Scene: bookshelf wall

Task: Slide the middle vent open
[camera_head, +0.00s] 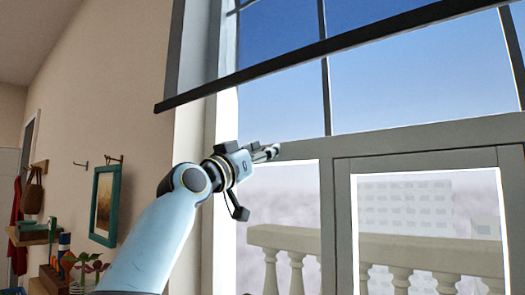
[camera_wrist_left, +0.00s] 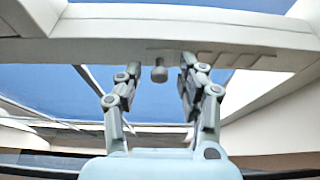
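A small grey knob (camera_wrist_left: 159,72) sticks out from a pale horizontal window bar (camera_wrist_left: 100,42) in the left wrist view. Slanted slots (camera_wrist_left: 235,61), seemingly part of the vent, show on the bar to the right of the knob. My left gripper (camera_head: 268,153) is at the window's horizontal bar in the head view, where the knob is hidden. In the left wrist view its two fingers are apart, one on each side of the knob. The right finger looks closer to it; I cannot tell whether either touches. My right gripper is not in view.
A dark slanted blind bar (camera_head: 330,47) hangs above my left arm. A framed window pane (camera_head: 425,190) is to the right, with a stone balustrade (camera_head: 400,250) outside. A teal picture frame (camera_head: 105,205) and a wooden shelf (camera_head: 35,236) are on the left wall.

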